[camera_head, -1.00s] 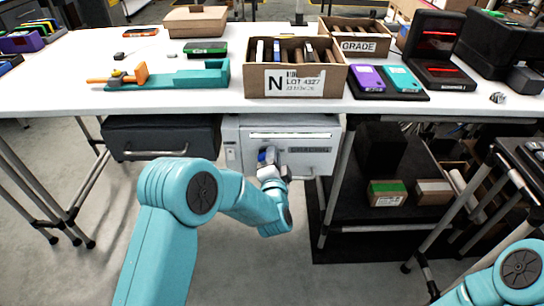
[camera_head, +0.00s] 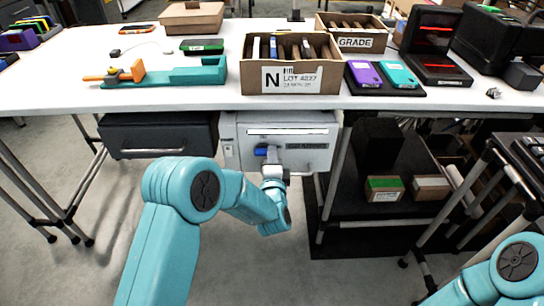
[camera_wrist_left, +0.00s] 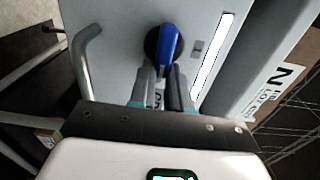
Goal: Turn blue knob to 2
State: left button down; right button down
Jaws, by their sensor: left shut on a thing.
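The blue knob (camera_head: 262,151) is on the front of a grey cabinet (camera_head: 309,162) below the table. In the head view its blue handle points left. My left gripper (camera_head: 271,157) is at the knob and partly covers it. The left wrist view shows the blue knob (camera_wrist_left: 168,43) on its dark round base, its lower end between the fingers of my left gripper (camera_wrist_left: 162,72), which are shut on it. No number marks around the knob can be read. My right arm shows at the lower right, but its gripper is out of view.
The cabinet has a bar handle (camera_wrist_left: 84,45) beside the knob in the wrist view. A black drawer unit (camera_head: 160,137) hangs left of the cabinet. A table leg (camera_head: 334,185) and a dark shelf stand to the right. The carton marked N (camera_head: 255,80) is on the table above.

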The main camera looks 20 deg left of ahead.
pick_arm(q)
jog(key=c, duration=1.1)
grip_release()
jog(key=p+v, duration=0.1)
jog(key=v, duration=1.5)
jog(key=shift+s, duration=0.2)
